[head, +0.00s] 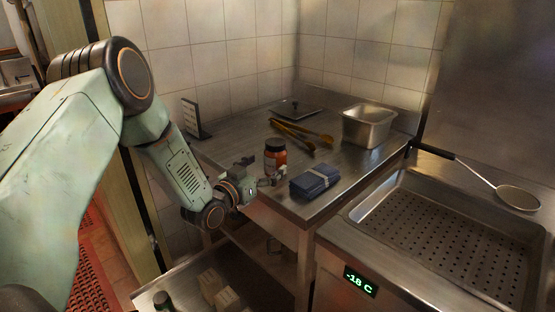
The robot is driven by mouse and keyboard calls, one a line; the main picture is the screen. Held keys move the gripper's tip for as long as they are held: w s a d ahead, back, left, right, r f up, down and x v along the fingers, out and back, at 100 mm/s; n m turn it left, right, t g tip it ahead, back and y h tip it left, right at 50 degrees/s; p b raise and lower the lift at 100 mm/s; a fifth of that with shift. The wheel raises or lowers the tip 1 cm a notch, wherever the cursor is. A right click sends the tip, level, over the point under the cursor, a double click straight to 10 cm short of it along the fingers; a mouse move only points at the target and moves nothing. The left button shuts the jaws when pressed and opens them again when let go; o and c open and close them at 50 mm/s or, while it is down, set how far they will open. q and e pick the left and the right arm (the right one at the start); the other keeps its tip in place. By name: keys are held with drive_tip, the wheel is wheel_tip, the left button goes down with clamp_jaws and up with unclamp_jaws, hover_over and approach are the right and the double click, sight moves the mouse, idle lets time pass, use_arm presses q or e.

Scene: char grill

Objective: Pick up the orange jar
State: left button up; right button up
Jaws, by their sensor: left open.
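The orange jar (275,158) stands upright on the steel counter (352,164), near its front left edge. It has a dark lid and an orange-red body. My left arm comes in from the left, and my left gripper (262,174) is open at the jar's left front side, low by its base. The fingers are small in the view, and I cannot tell whether they touch the jar. My right gripper is not in view.
A dark blue strapped bundle (315,180) lies just right of the jar. Tongs (301,134) with orange-brown handles lie behind. A steel container (369,126) stands at the back right. A perforated basin (455,240) with a skimmer (518,197) is at right. A dark stand (196,118) is at the back left.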

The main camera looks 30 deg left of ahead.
sight(269, 163)
use_arm(q)
drive_tip(key=w, duration=0.3)
drive_tip(key=shift+w+d, duration=0.25)
drive_tip(key=shift+w, duration=0.05)
drive_tip(key=shift+w+d+b, duration=0.2)
drive_tip(key=shift+w+b, duration=0.1)
drive_tip(key=shift+w, duration=0.35)
drive_tip(key=shift+a, duration=0.1)
drive_tip(key=shift+c, duration=0.9)
drive_tip(key=c, duration=0.6)
drive_tip(key=shift+r, duration=0.1)
drive_tip(key=c, duration=0.8)
